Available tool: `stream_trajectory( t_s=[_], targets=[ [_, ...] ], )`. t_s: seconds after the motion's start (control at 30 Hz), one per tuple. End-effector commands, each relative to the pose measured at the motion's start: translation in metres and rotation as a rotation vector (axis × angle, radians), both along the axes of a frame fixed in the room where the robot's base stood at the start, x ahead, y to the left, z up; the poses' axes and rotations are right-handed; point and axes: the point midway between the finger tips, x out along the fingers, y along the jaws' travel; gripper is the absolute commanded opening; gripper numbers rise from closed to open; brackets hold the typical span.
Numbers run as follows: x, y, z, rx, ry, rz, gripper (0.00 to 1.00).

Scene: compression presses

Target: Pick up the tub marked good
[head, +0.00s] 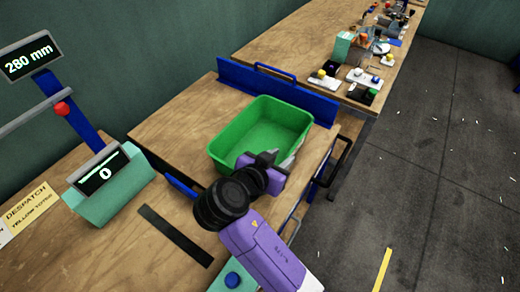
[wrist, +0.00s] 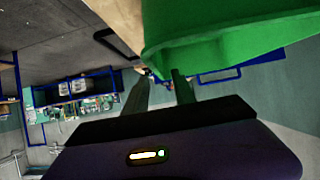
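A green open tub (head: 222,152) stands on the wooden bench, and its inside looks empty. No "good" mark is readable on the sides I see. My gripper (head: 277,157) is at the tub's near right corner and hides part of that corner. In the wrist view, the tub (wrist: 225,42) fills the upper right. The two dark fingers of my gripper (wrist: 160,85) stand apart there, with a gap between them. The tub's edge is close to the fingertips; I cannot tell whether they touch it or straddle it.
A blue upright panel (head: 235,75) stands behind the tub. A teal scale reading 0 (head: 112,195) and a "280 mm" display (head: 30,56) are at the left. Black handles (head: 335,165) stick out at the bench's right edge.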

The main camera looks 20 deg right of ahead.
Motion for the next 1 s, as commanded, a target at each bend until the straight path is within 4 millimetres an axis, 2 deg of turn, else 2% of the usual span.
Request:
stream_trajectory(
  t_s=[0.17,0.8,1.0],
  targets=[
    [0.003,-0.001,-0.003,0.002,-0.009,-0.020,0.31],
    [0.037,-0.055,-0.036,0.002,-0.007,-0.021,0.31],
    [0.039,-0.057,-0.038,0.003,-0.009,-0.019,0.31]
  ],
)
